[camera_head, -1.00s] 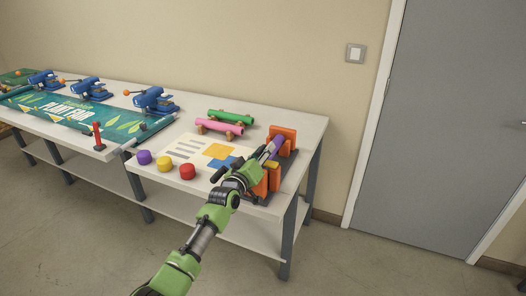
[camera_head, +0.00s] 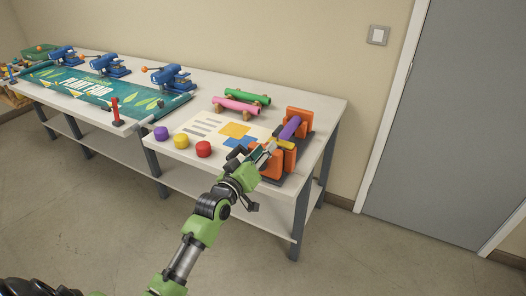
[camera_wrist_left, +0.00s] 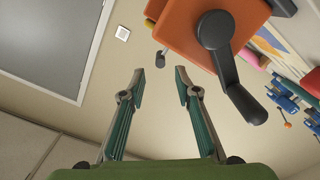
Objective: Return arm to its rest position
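My left arm, green and grey, reaches up from the bottom of the head view. Its gripper (camera_head: 262,156) is in front of the orange stand (camera_head: 299,121) at the table's right end and partly covers it. In the left wrist view the two fingers (camera_wrist_left: 160,82) are apart, with only bare wall showing between them. A purple roll (camera_head: 290,127) lies in the orange stand. In the wrist view the stand's orange block (camera_wrist_left: 185,28) and black crank handle (camera_wrist_left: 230,65) are beside the fingers, to the right. My right gripper is not in view.
The white table (camera_head: 325,108) holds a green roll (camera_head: 247,93), a pink roll (camera_head: 237,104), a printed sheet (camera_head: 205,124), purple, yellow and red knobs (camera_head: 203,149), a teal banner (camera_head: 85,86) and blue devices (camera_head: 172,78). Open floor lies in front. A grey door (camera_head: 455,120) is at right.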

